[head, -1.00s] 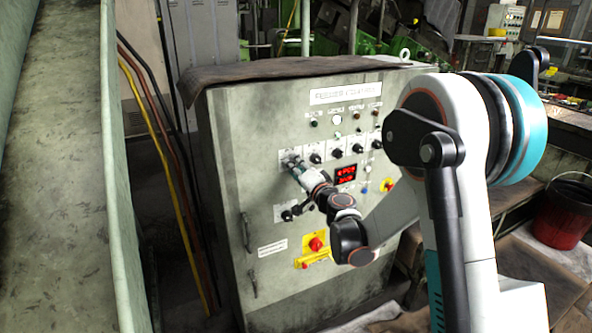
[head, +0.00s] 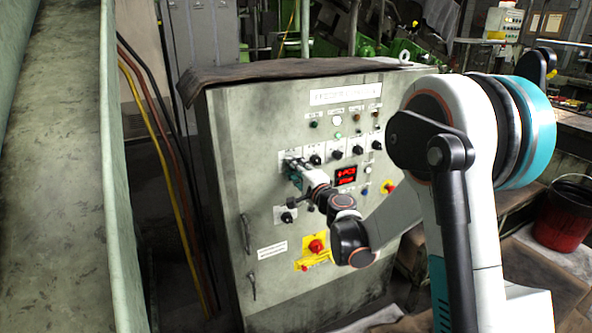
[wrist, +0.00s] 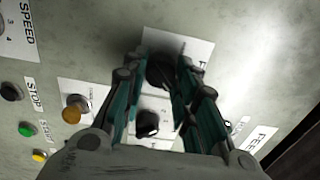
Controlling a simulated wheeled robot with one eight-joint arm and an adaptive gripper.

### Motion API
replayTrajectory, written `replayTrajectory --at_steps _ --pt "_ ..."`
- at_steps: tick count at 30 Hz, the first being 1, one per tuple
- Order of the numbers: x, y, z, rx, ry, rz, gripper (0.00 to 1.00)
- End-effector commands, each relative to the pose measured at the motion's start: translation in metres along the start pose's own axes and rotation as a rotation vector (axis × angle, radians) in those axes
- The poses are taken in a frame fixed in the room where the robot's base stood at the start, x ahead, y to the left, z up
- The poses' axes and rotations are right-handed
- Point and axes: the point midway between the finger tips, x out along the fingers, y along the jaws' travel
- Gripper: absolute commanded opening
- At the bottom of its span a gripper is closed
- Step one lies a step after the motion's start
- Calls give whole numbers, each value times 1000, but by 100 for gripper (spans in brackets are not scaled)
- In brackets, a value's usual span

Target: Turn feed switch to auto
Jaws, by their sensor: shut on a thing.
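In the head view my gripper (head: 291,163) meets the leftmost switch of the upper row on the grey control cabinet (head: 225,130). The fingers hide most of that switch there. Its pointer direction and position marks cannot be read.
More black knobs (head: 336,153) sit close to the right in the same row. The wrist view shows a second knob (wrist: 148,123) and an orange button (wrist: 75,108) near the fingers.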

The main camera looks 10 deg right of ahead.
Motion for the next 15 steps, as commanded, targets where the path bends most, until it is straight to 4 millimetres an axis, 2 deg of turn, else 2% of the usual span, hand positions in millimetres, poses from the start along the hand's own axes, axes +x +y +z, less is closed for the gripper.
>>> replayTrajectory --at_steps 8,9,10,11,15 --pt "0 0 -1 0 1 0 3" --pt "0 0 -1 0 1 0 36" --pt "0 0 -1 0 1 0 43" --pt "0 0 -1 0 1 0 47" --pt "0 0 0 -1 1 0 47"
